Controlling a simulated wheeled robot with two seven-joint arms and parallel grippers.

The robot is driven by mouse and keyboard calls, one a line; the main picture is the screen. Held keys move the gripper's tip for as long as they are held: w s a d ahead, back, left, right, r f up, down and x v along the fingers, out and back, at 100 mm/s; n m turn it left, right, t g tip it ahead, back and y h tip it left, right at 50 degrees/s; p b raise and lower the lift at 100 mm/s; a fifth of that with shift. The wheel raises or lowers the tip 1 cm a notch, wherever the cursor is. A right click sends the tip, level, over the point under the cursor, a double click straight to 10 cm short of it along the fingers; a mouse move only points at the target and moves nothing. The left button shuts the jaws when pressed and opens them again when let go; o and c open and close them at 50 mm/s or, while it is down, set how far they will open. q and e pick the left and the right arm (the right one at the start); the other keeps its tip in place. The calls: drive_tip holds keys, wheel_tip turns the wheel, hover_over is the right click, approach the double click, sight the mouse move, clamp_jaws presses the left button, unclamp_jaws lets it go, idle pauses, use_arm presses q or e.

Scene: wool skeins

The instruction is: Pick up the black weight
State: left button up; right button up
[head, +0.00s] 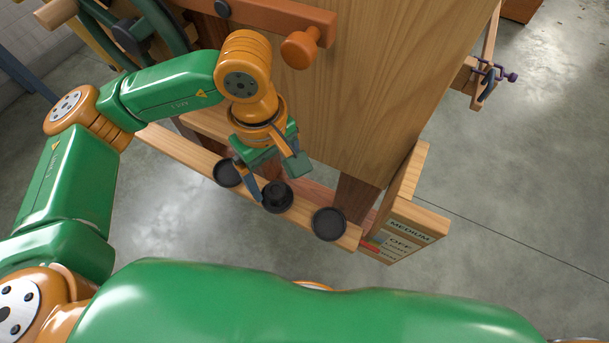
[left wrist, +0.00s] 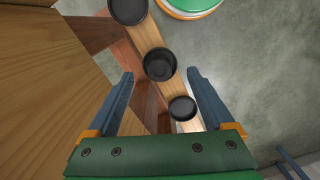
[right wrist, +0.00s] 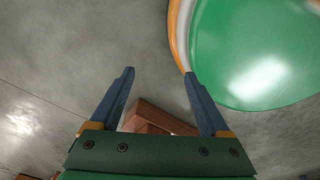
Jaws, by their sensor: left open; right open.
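The black weight (head: 277,193) appears to be the round dark piece in the middle black dish of a wooden rail (head: 172,150). The middle dish and weight also show in the left wrist view (left wrist: 160,64), dark on dark, so their border is hard to tell. My left gripper (head: 277,183) is open just above the middle dish, its fingers pointing down toward the rail, with nothing between them. In the left wrist view, the weight lies ahead between the fingertips. My right gripper (right wrist: 159,74) is open and empty in the right wrist view, over the floor.
Two more black dishes, a left one (head: 227,174) and a right one (head: 329,224), sit on the rail and look empty. A large wooden panel (head: 400,70) rises behind the rail. A box with printed labels (head: 408,230) stands at its right end. Grey floor (head: 500,220) is open around.

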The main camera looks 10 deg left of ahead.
sight(275, 189)
use_arm(q)
drive_tip(key=f, duration=0.4)
drive_tip(key=w+a+f, duration=0.1)
drive_tip(key=f, duration=0.2)
drive_tip(key=shift+r, duration=0.1)
clamp_jaws()
